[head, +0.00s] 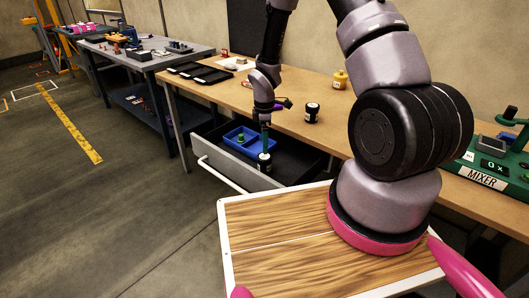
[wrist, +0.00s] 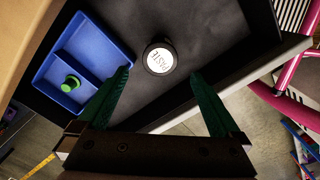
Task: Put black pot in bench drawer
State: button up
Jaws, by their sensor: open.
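A black pot (head: 264,164) with a white label stands in the open bench drawer (head: 225,155). In the wrist view the pot (wrist: 159,58) is seen from above, and its white top reads PASTE. It stands upright on the dark drawer floor, right of a blue tray. My gripper (head: 265,148) is over the drawer, just above the pot. In the wrist view its green fingers (wrist: 159,75) are spread wide, with the pot centred beyond the gap and nothing held. A second dark pot (head: 311,112) with a pale label stands on the bench top.
The blue divided tray (wrist: 85,55) in the drawer holds a green knob-like piece (wrist: 71,83). On the bench (head: 232,93) are black trays (head: 200,73), a yellow pot (head: 340,80) and a green mixer (head: 485,165). The drawer front and handle (head: 220,175) stick out over the floor.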

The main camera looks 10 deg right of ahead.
jog(key=shift+r, duration=1.9)
notch_tip(320, 180, up, 15)
jog(key=m+t, duration=0.2)
jog(key=m, duration=0.3)
send_over(264, 156)
jog(key=d, duration=0.3)
jog(key=s+d+r+m+t, duration=0.1)
jog(key=s+r+m, duration=0.2)
jog(key=r, duration=0.3)
jog(key=s+d+r+m, duration=0.2)
jog(key=r, duration=0.4)
jog(key=s+r+m+t+y, duration=0.2)
jog(key=s+r+m+t, duration=0.2)
jog(key=s+r+m, duration=0.6)
jog(key=s+r, duration=0.4)
jog(key=s, duration=0.3)
jog(key=shift+s+d+r, duration=0.2)
jog(key=shift+s+d, duration=0.05)
jog(key=shift+s, duration=0.15)
